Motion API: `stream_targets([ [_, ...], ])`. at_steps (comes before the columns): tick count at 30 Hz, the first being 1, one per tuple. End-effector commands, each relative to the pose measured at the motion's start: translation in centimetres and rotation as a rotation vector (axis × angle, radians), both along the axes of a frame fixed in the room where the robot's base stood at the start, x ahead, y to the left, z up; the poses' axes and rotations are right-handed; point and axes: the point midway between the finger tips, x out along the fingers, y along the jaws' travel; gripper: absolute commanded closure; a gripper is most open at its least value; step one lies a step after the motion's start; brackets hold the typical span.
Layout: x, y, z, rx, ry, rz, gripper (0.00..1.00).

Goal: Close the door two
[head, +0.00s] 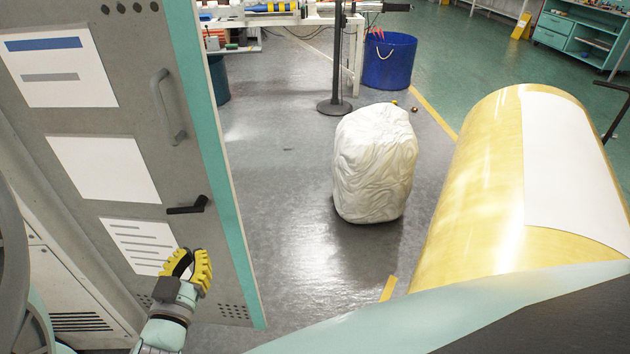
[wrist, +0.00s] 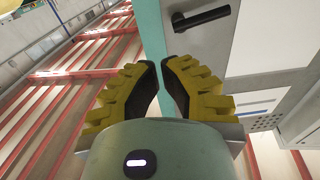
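The door (head: 150,110) is a tall grey panel with a teal edge, standing swung out on the left of the head view. It has a grey pull handle (head: 167,107), a black lever (head: 188,206) and white sheets on its face. My gripper (head: 188,262), with yellow ridged fingers, is in front of the lower part of the door, below the lever. In the wrist view, the fingers (wrist: 160,64) are parted by a narrow gap with nothing between them. The teal door edge (wrist: 151,35) and the black lever (wrist: 201,18) show beyond them. Contact with the door cannot be told.
A white wrapped bundle (head: 374,163) stands on the floor right of the door. A large yellow roll (head: 478,190) fills the right side. A blue bin (head: 389,62) and a workbench (head: 285,20) are behind. Grey floor between door and bundle is clear.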

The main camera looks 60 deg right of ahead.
Motion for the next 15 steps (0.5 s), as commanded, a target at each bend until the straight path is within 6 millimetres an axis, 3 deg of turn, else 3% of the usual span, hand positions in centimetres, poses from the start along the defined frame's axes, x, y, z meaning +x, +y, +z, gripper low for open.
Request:
stream_targets([
  [1, -0.2, -0.2, -2.0, 0.016, 0.013, -0.01, 1.0],
  [3, -0.3, -0.2, -2.8, 0.03, 0.023, -0.015, 1.0],
  [10, 0.2, -1.1, -3.0, 0.041, 0.03, -0.016, 1.0],
  [15, 1.5, -3.3, -2.8, 0.038, 0.029, -0.016, 1.0],
])
